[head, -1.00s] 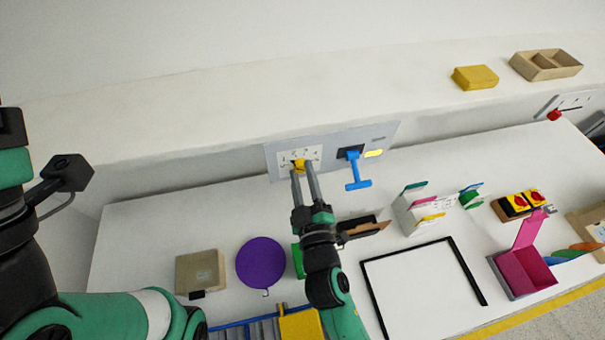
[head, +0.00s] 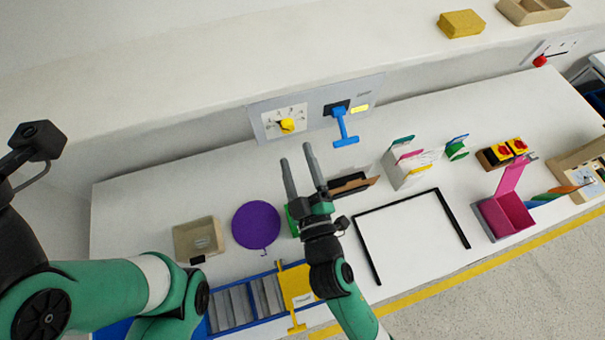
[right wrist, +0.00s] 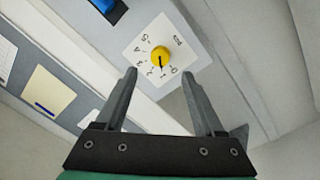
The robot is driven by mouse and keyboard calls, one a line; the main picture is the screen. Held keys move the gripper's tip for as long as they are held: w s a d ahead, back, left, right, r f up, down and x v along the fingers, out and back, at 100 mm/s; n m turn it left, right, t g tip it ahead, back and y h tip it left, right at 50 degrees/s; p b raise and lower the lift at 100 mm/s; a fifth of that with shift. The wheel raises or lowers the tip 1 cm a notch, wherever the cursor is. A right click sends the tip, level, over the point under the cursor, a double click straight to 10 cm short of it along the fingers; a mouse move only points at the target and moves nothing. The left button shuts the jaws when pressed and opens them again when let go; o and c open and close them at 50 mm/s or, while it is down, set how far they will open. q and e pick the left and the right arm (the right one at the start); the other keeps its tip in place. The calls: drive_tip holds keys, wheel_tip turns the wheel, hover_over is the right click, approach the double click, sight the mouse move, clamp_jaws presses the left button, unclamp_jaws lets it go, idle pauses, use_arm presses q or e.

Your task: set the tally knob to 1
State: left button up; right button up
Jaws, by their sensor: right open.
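The yellow tally knob (head: 287,125) sits on a white dial plate (head: 272,116) on the grey wall panel behind the table. The right wrist view shows the knob (right wrist: 160,53) between and beyond the fingertips, with printed numbers around it. Its dark pointer line faces down in that view, seemingly toward the 1; the small print makes this hard to confirm. My right gripper (head: 296,155) is open and empty, in front of and below the knob, apart from it. It also shows in the right wrist view (right wrist: 159,76). My left arm shows at the left; its gripper is out of view.
A blue lever (head: 343,130) is on the same panel, right of the dial. Below are a purple disc (head: 256,226), a beige box (head: 198,239), a black-edged frame (head: 462,219) and a magenta box (head: 506,215). Space before the panel is clear.

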drive_tip(key=s, duration=0.3)
drive_tip(key=s+d, duration=0.1)
drive_tip(key=s, duration=0.1)
drive_tip(key=shift+f, duration=0.1)
